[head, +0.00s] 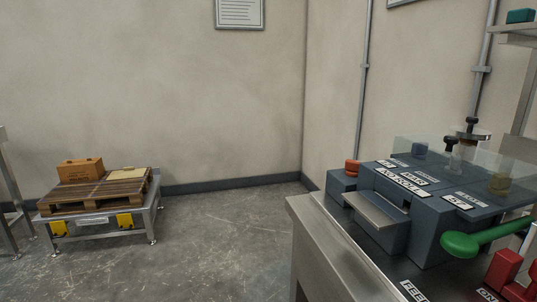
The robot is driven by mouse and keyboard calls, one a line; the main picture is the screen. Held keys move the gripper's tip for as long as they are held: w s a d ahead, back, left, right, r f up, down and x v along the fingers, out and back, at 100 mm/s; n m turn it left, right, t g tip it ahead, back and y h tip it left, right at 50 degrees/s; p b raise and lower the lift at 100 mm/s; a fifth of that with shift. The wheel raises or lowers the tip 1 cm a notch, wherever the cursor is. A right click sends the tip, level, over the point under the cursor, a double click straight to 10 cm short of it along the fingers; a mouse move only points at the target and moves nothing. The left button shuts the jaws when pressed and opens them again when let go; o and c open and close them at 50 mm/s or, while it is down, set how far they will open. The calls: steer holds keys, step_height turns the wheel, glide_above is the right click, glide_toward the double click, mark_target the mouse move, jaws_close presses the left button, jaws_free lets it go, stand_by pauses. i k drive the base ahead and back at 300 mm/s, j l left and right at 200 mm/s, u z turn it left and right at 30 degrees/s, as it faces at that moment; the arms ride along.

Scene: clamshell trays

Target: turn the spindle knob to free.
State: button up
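A dark blue-grey machine (430,221) stands on a metal bench at the right. I cannot tell which part is the spindle knob. An orange-red round knob (352,167) sits at its far left corner. A black-topped upright part (451,141) and a taller dark-capped one (471,133) rise toward its back, among clear covers. A green rounded handle (462,245) reaches across its right front. My gripper is not in view.
Red blocks (503,270) stand at the lower right by the green handle. The metal bench edge (318,225) runs along the machine's left. A low stand with a wooden pallet (97,190) and an orange-brown case (80,170) is at the left. The floor between is clear.

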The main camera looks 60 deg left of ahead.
mark_target(351, 166)
steer(key=u, duration=1.15)
steer(key=i+j+u, duration=0.3)
steer(key=j, duration=0.2)
steer(key=i+j+u, duration=0.25)
steer(key=i+j, duration=0.1)
steer(key=j, duration=0.1)
